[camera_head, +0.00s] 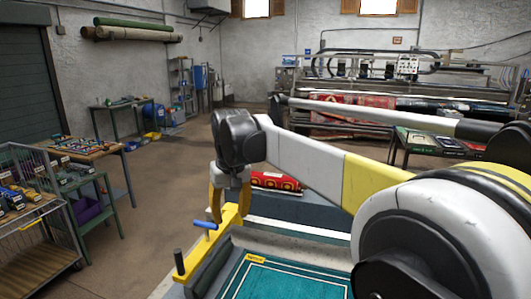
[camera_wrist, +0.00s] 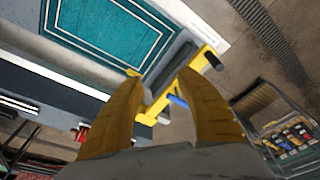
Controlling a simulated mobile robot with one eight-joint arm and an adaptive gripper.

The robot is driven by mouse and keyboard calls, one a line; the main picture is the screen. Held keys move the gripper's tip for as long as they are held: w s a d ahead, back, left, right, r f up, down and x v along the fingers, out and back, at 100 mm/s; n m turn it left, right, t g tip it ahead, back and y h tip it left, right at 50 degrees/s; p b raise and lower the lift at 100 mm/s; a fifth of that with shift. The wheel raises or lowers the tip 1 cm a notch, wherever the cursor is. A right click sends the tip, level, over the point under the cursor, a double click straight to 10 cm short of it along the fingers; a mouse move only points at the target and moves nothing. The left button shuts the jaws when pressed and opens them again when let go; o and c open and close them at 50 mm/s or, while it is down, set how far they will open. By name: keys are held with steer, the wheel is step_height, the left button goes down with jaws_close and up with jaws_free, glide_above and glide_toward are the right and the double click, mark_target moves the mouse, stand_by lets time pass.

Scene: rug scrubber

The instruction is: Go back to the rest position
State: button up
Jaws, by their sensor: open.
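My gripper (camera_head: 222,202) hangs from my arm over the left end of the scrubbing machine, its yellow fingers pointing down. In the wrist view my gripper (camera_wrist: 160,95) shows two yellow fingers spread apart with nothing between them. Below it is a yellow bracket (camera_head: 190,266) with a blue handle (camera_head: 205,225) and a dark upright knob (camera_head: 178,262). The blue handle also shows in the wrist view (camera_wrist: 178,101), near the right finger; I cannot tell whether they touch. A teal rug (camera_head: 285,281) with a white border lies on the machine bed.
A wire cart (camera_head: 35,215) and a green table (camera_head: 85,190) stand at left. A workbench (camera_head: 130,105) is farther back. A large rug machine (camera_head: 400,85) lines the back wall. Floor between cart and machine is clear.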

steer(key=s+d+f+m+t+b, duration=0.1)
steer(key=s+d+m+b, duration=0.1)
steer(key=s+d, duration=0.65)
steer(key=s+d+f+m+t+b, duration=0.15)
steer(key=s+d, duration=0.35)
steer(key=d, duration=0.6)
steer(key=s+d+f+m+t+h+b, duration=0.1)
steer(key=s+d+f+m+t+b, duration=0.1)
steer(key=s+d+f, duration=0.7)
steer(key=s+f+b, duration=0.1)
steer(key=s+f, duration=0.2)
steer(key=s, duration=0.1)
steer(key=shift+d+t, duration=0.15)
steer(key=shift+t, duration=0.2)
steer(key=shift+s, duration=0.1)
steer(key=shift+c, duration=0.2)
